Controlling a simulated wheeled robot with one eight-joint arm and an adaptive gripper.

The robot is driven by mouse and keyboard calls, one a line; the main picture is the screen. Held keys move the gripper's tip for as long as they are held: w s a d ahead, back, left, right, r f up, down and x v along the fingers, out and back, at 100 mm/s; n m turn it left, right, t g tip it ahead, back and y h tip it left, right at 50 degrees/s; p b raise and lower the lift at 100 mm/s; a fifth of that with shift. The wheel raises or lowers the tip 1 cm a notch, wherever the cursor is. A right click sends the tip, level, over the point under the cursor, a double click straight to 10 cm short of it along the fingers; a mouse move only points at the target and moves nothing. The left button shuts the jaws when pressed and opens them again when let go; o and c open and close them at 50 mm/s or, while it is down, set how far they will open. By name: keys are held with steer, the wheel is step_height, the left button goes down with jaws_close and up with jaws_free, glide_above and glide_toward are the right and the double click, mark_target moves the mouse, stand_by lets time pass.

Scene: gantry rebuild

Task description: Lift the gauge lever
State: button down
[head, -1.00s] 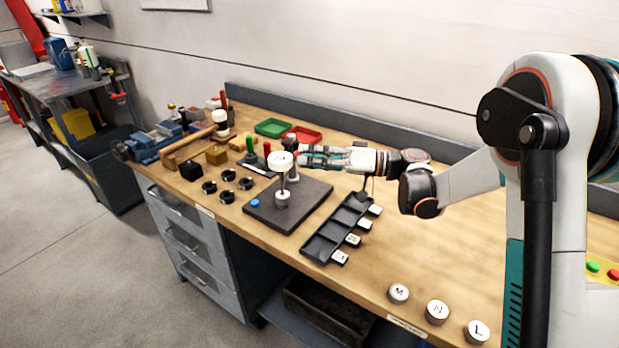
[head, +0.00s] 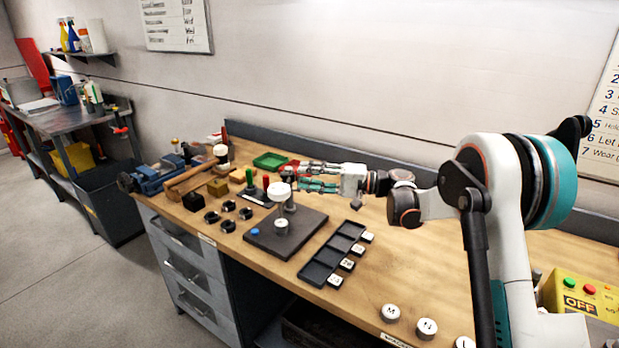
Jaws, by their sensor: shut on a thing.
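The gauge (head: 279,192) has a round white head on a post and stands on a dark square base plate (head: 262,242). A short pale cylinder (head: 281,227) sits on the plate below the head. My gripper (head: 299,178) reaches in from the right, just behind and right of the gauge head. Its fingers are shut on the gauge lever, which they mostly hide. The lever's exact angle cannot be made out.
A black compartment tray (head: 333,253) with several labelled blocks lies to the right. Black rings (head: 228,207) lie to the left. Green (head: 270,161) and red trays are behind. White-topped cylinders (head: 390,313) stand near the front edge. A yellow button box (head: 583,297) is far right.

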steer(key=shift+s+f, duration=0.1)
steer(key=shift+f, duration=0.75)
steer(key=c, duration=1.4)
jaws_free()
steer(key=o, duration=0.9)
steer(key=shift+w+a+f+m, duration=0.2)
steer(key=shift+w+m, duration=0.1)
steer(key=d, duration=0.4)
steer(key=s+d, duration=0.1)
steer(key=d, duration=0.7)
steer(key=shift+s+r, duration=0.15)
steer(key=shift+r, duration=0.05)
